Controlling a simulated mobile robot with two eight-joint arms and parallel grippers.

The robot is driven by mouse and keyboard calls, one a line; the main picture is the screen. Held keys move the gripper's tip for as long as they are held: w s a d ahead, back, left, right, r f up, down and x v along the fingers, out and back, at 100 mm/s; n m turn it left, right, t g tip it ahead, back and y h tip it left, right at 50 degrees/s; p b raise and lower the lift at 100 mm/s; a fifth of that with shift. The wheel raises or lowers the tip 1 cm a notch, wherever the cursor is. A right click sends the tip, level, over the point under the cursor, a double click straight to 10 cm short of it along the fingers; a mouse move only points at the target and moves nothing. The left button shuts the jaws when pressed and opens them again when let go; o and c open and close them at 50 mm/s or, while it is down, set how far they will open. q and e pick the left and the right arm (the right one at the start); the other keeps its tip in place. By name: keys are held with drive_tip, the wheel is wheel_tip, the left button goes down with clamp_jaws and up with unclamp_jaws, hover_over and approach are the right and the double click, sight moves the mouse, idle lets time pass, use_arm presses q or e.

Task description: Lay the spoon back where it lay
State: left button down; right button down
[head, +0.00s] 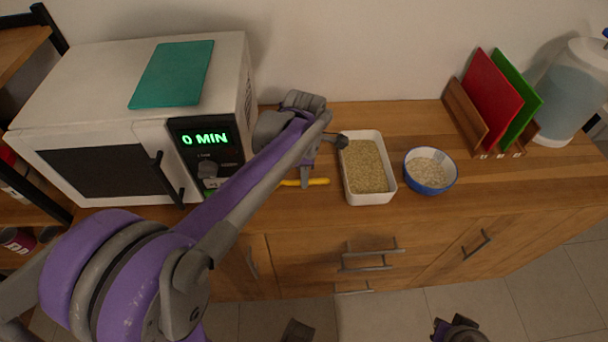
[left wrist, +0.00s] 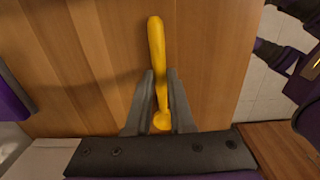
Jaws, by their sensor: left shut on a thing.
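A yellow spoon (head: 318,182) is at the counter's front part, between the microwave and the white tray. My left gripper (head: 305,183) reaches down to it and is shut on it. In the left wrist view the spoon (left wrist: 157,45) passes between the fingers (left wrist: 161,95), its longer part pointing up the picture and its rounder end near the palm. Whether the spoon touches the wood or hangs just above it, I cannot tell. A purple and dark part (head: 457,328) at the bottom edge may belong to my right arm; its jaws cannot be made out.
A white tray of grain (head: 393,186) stands right of the left gripper, and a blue bowl (head: 430,185) with pale grain stands beyond it. The microwave (head: 100,130) stands on the left with a teal board (head: 172,73) on top. Upright boards (head: 490,98) and a water jug (head: 572,90) stand back right.

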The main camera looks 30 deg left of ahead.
use_arm(q)
drive_tip(key=shift+f, duration=0.1)
drive_tip(key=c, duration=0.8)
unclamp_jaws()
drive_tip(key=shift+r, duration=0.25)
wheel_tip(320, 180, up, 11)
drive_tip(key=p, duration=0.2)
drive_tip(key=s+d+f+m+t, duration=0.1)
drive_tip(key=s+d+f+m, duration=0.1)
drive_tip(key=s+f+m, duration=0.2)
drive_tip(key=s+d+f+m+t, duration=0.1)
drive_tip(key=s+f+m, duration=0.3)
drive_tip(key=s+m, duration=0.4)
drive_tip(key=s+d+f+m+t, duration=0.2)
drive_tip(key=s+f+m, duration=0.2)
drive_tip(key=m, duration=0.8)
drive_tip(key=shift+s+d+f+t, duration=0.15)
drive_tip(key=shift+s+t, duration=0.05)
drive_tip(key=shift+s, duration=0.25)
drive_tip(key=shift+s+d+f+t, duration=0.15)
drive_tip(key=shift+s+t, duration=0.05)
drive_tip(key=shift+s, duration=0.25)
